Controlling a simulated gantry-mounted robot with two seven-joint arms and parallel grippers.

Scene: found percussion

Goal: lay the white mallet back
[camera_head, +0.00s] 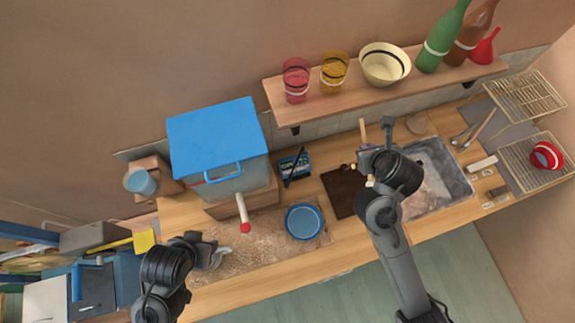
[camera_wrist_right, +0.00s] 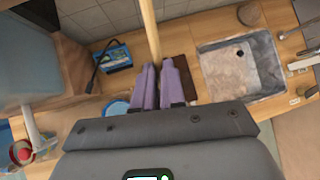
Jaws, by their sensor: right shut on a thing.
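My right gripper (camera_wrist_right: 160,88) is shut on a pale wooden stick (camera_wrist_right: 150,30), which runs between the fingers and away from them. In the head view the stick (camera_head: 362,130) shows beyond my right gripper (camera_head: 366,160), above the counter near a dark brown mat (camera_head: 340,192). A small pale end shows below the gripper; I cannot tell whether it is the white mallet head. My left gripper (camera_head: 212,256) is over the front of the counter at the left, and its opening is unclear.
A blue-lidded box (camera_head: 215,135) has a white, red-tipped rod (camera_head: 243,210) at its front. A shelf (camera_head: 350,95) holds cups, a bowl and bottles behind.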

